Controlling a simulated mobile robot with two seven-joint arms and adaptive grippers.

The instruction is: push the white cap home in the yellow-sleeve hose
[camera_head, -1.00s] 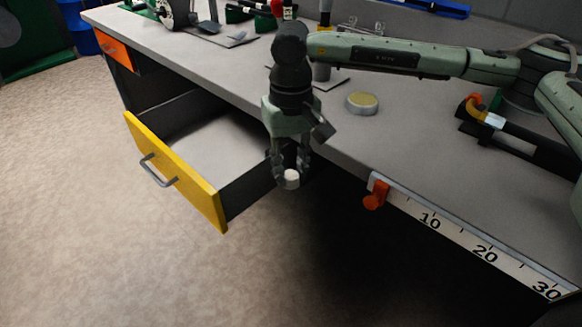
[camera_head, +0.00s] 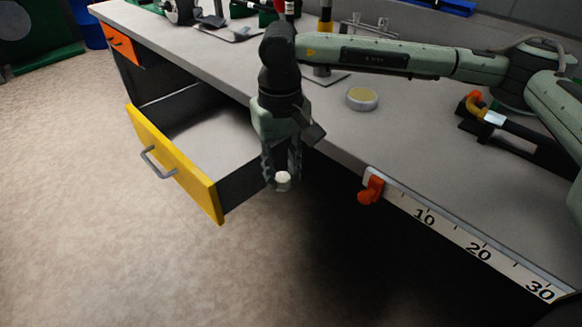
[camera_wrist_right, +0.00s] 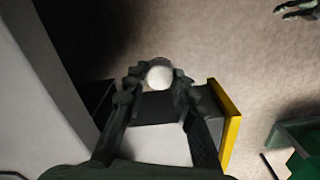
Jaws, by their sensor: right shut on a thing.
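My right gripper (camera_head: 282,172) points down, shut on the white cap (camera_head: 283,181), beyond the bench's front edge and beside the open drawer. The right wrist view shows the round white face of the cap (camera_wrist_right: 159,77) between the fingertips. The hose with the yellow sleeve (camera_head: 493,118) lies in a black holder on the bench at the right, well apart from the cap. An orange-red piece shows near its left end.
The yellow-fronted drawer (camera_head: 172,160) stands open and looks empty. A round tin (camera_head: 361,99) sits on the bench. An orange clamp (camera_head: 371,190) and a ruler strip (camera_head: 470,246) line the front edge. The bench between tin and hose is clear.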

